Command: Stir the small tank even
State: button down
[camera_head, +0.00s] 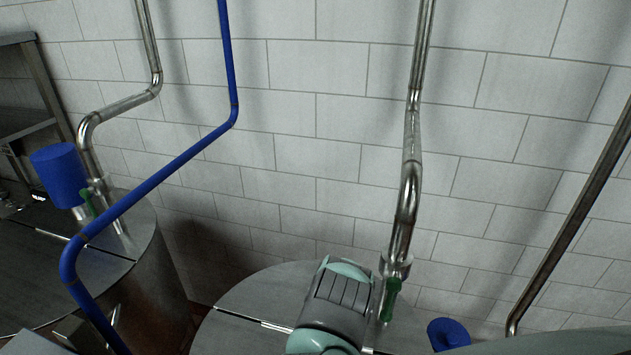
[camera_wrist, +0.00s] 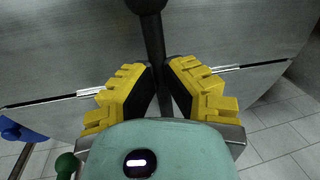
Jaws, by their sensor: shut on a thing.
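In the wrist view my gripper (camera_wrist: 160,84), with yellow-backed fingers, is shut on a dark rod (camera_wrist: 152,40). A rounded dark end (camera_wrist: 147,5) of the rod shows at the top edge. The rod lies in front of the grey metal tank top (camera_wrist: 230,30), which has a seam with bright strips. I cannot tell whether the rod touches or enters the tank. In the head view a round steel tank (camera_head: 255,300) stands low in the middle, partly hidden by my arm. Another steel tank (camera_head: 150,270) stands at left. My gripper is out of the head view.
A steel pipe (camera_head: 412,130) with a green handle (camera_head: 390,298) comes down beside the middle tank. A blue pipe (camera_head: 160,178) crosses at left, near a blue cylinder (camera_head: 59,174). Another blue part (camera_head: 448,333) is low at right. A tiled wall (camera_head: 480,160) stands behind.

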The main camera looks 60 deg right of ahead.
jog(key=shift+f, duration=0.1)
jog(key=c, duration=1)
grip_release()
jog(key=shift+o, duration=0.2)
jog(key=shift+r, duration=0.2)
notch_tip(320, 180, up, 12)
jog(key=s, duration=0.2)
jog(key=shift+s+d+f, duration=0.15)
jog(key=shift+d+f, duration=0.1)
jog(key=shift+d, duration=0.15)
jog(key=shift+o, duration=0.5)
